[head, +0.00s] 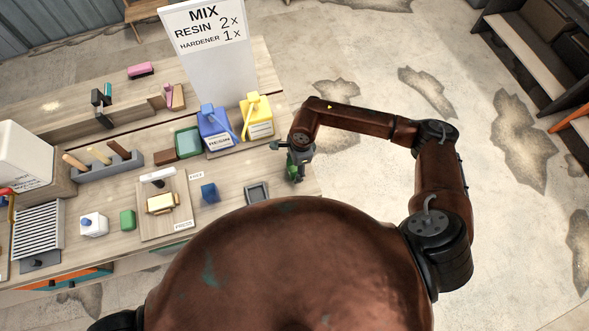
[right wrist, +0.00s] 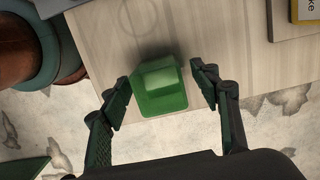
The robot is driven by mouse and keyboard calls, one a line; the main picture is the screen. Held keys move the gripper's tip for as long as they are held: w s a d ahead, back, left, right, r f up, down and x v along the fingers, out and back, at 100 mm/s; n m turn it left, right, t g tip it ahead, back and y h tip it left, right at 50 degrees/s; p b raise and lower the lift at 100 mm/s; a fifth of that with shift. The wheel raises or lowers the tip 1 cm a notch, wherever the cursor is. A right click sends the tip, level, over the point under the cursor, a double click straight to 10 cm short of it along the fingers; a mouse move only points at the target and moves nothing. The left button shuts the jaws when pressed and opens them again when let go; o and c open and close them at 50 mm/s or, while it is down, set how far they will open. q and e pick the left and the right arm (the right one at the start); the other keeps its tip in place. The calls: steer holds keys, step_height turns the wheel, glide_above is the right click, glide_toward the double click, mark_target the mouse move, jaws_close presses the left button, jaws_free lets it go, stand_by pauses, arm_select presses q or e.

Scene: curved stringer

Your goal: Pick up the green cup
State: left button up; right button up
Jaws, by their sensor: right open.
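The green cup (right wrist: 163,97) shows in the right wrist view as a squarish green shape with a paler raised part, by the wooden table's edge. My right gripper (right wrist: 160,80) is open, with one dark green finger on each side of the cup and a small gap at both. In the head view my right gripper (head: 296,165) points down at the table's right edge. It hides most of the cup there, and I cannot clearly separate the green patch from the fingers. My left gripper is not in view.
A green block (head: 127,220) stands farther left. Right of the table is open floor (head: 365,180).

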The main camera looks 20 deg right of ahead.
steer(key=shift+c, duration=0.6)
steer(key=c, duration=0.9)
steer(key=shift+r, duration=0.1)
steer(key=shift+c, duration=0.2)
